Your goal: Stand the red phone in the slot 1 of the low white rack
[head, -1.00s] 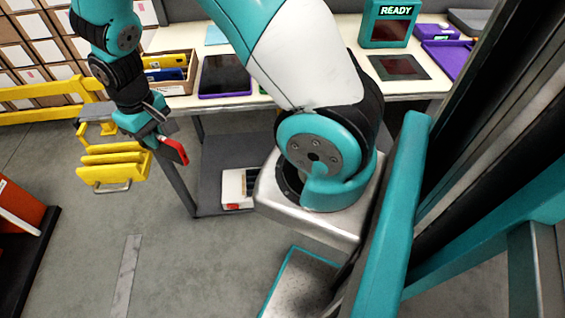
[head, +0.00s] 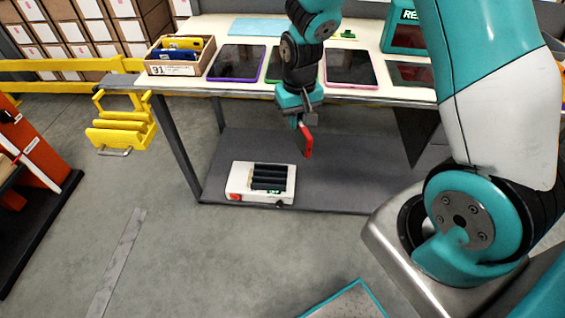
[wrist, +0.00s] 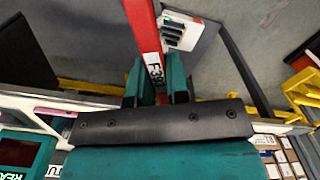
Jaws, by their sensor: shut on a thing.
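The red phone (head: 308,146) is held in my gripper (head: 303,122) and hangs below it, close to upright, in front of the table edge. In the wrist view the red phone (wrist: 142,25) runs up between the two fingers, with a white label near them. The low white rack (head: 238,182) lies on the grey lower shelf, below and left of the phone in the head view. It has several dark slots and a red spot at its front left. I cannot make out which slot is slot 1.
The lower shelf (head: 340,180) is clear around the rack. The tabletop (head: 200,27) above it holds tablets and a carton (head: 172,69) of upright items. Table legs flank the shelf. A yellow rail and holder (head: 122,132) stand at left.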

